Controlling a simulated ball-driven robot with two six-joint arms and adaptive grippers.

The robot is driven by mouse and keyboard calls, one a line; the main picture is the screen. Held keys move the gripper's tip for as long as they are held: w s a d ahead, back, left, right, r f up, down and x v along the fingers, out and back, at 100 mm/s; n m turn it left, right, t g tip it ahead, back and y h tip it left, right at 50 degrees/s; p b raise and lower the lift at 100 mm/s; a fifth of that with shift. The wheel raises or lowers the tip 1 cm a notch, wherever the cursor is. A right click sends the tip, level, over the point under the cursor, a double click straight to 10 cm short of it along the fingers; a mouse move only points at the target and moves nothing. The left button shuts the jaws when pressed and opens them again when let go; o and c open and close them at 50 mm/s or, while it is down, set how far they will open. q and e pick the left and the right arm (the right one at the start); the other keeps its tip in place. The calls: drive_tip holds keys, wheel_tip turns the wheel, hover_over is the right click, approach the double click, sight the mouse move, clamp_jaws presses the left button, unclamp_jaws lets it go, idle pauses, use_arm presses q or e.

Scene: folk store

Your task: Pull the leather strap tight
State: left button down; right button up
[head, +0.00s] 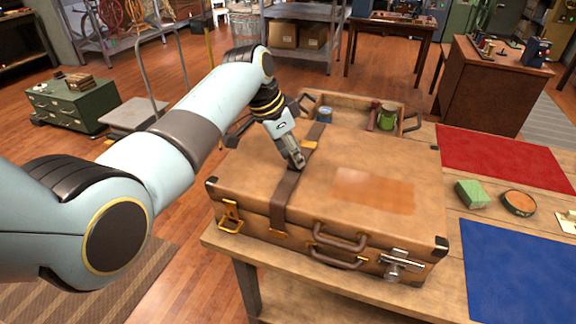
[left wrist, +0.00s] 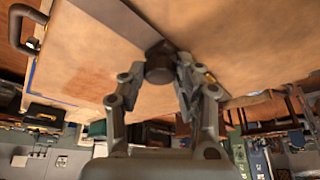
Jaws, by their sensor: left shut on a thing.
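A brown leather suitcase (head: 330,185) lies flat and closed on a wooden table. A dark leather strap (head: 285,198) runs over its lid and down its front on the left side. My left gripper (head: 297,163) is low over the lid, at the strap. In the left wrist view the gripper (left wrist: 158,72) is shut on the dark end of the strap (left wrist: 156,60), and the strap's band runs away from it to the upper left. A brass buckle (head: 311,145) sits on the strap just behind the gripper. My right gripper is not in view.
A wooden tray (head: 345,100) with a green mug (head: 387,117) stands behind the suitcase. A brass latch (head: 230,216) is at the suitcase's front left.

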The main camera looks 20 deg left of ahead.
use_arm(q)
drive_tip(key=shift+w, duration=0.1)
drive_tip(key=shift+r, duration=0.1)
drive_tip(key=c, duration=1.3)
unclamp_jaws()
drive_tip(key=shift+c, duration=0.2)
drive_tip(key=o, duration=0.4)
drive_tip(key=shift+w, duration=0.15)
drive_tip(key=v, duration=1.2)
